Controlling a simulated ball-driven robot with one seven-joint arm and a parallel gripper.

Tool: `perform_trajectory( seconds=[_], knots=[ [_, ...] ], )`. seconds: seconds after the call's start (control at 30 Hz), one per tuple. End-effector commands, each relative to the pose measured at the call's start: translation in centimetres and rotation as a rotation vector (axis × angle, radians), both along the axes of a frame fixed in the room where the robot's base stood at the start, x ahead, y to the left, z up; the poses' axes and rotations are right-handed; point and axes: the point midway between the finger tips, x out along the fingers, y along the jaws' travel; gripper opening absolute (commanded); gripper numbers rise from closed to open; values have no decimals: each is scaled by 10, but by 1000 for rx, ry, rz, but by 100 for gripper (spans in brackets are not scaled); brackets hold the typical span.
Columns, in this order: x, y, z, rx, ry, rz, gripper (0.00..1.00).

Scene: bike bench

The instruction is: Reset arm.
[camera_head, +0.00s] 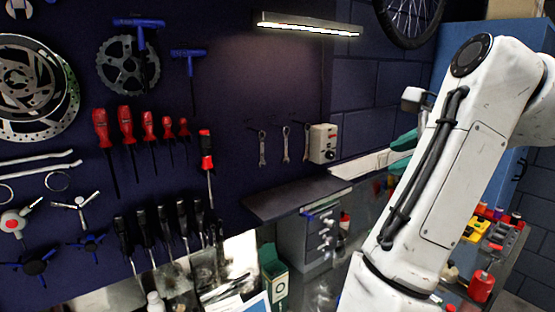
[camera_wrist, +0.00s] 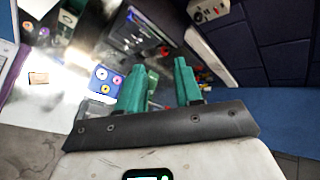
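My arm is raised across the right side of the head view, with its white links in front of the bench. My gripper (camera_head: 404,147) shows partly behind the arm there, its teal fingers pointing left. In the wrist view my gripper (camera_wrist: 158,72) has its two green fingers apart, with nothing held between them. It hangs in the air, away from the bench top. The arm hides part of the gripper and the bench behind it in the head view.
A dark tool wall (camera_head: 240,80) holds several screwdrivers and wrenches. A dark shelf (camera_head: 290,197) juts out above a grey drawer unit (camera_head: 305,240). A green box (camera_head: 274,275) stands on the bench. A red bottle (camera_head: 481,286) stands at the right. A blue cabinet is behind the arm.

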Motion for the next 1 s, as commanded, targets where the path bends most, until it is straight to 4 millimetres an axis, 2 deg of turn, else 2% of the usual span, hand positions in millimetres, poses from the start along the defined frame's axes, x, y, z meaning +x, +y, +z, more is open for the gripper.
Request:
perform_trajectory(
  seconds=[0.07, 0.37, 0.57, 0.77, 0.87, 1.0],
  knots=[
    [0, 0, 0, 0, 0, 0, 35],
    [-3, -8, -38, -103, 19, 23, 35],
    [-8, -18, -75, -207, 43, 54, 35],
    [-20, -31, -132, -357, 83, 113, 35],
    [-32, -40, -174, -462, 118, 170, 35],
    [-62, -55, -245, -634, 181, 285, 35]
  ],
)
